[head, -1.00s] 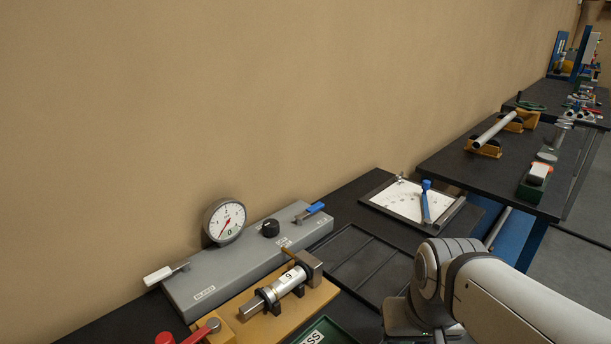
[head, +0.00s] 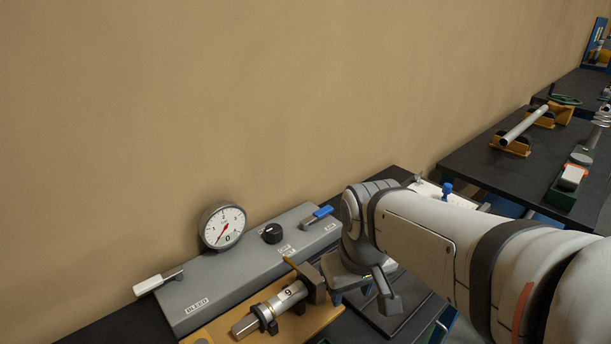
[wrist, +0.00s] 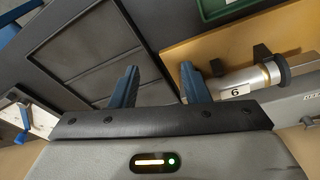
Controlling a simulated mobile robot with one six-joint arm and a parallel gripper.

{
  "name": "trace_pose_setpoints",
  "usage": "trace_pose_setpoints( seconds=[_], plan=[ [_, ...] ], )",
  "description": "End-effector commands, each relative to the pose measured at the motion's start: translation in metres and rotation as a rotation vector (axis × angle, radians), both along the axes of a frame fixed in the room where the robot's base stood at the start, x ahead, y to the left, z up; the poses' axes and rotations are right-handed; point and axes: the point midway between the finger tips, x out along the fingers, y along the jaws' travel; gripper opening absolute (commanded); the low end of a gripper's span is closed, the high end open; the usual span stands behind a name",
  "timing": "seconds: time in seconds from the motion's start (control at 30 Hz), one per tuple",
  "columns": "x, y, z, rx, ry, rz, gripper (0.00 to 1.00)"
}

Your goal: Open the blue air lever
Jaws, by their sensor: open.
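The blue air lever (head: 322,212) sits on the right end of the grey panel box (head: 232,273) in the head view. Its blue handle points up and to the right. I cannot make it out in the wrist view. My gripper (wrist: 160,72) is open, with two blue fingers apart and nothing between them. In the head view my gripper is partly hidden by my arm, in front of and to the right of the lever, apart from it.
A dial gauge (head: 222,227), black knob (head: 272,233) and white bleed lever (head: 157,283) are on the grey box. A cylinder marked 6 (head: 284,299) rests on a wooden fixture before it. An empty dark tray (wrist: 95,50) shows in the wrist view.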

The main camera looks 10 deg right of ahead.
Motion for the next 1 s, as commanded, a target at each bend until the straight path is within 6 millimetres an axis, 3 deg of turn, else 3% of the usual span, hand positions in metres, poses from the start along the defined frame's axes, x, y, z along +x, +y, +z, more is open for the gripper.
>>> trace_pose_setpoints(
  seconds=[0.1, 0.3, 0.6, 0.8, 1.0],
  plan=[
    [0.041, 0.001, 0.029, -0.05, 0.033, 0.275, 0.42],
    [0.116, 0.001, 0.062, -0.126, 0.088, 0.818, 0.42],
    [0.216, 0.002, 0.079, -0.182, 0.135, 1.578, 0.42],
    [0.25, 0.003, 0.078, -0.19, 0.137, 1.864, 0.42],
    [0.257, 0.003, 0.066, -0.19, 0.138, 1.942, 0.42]
  ],
)
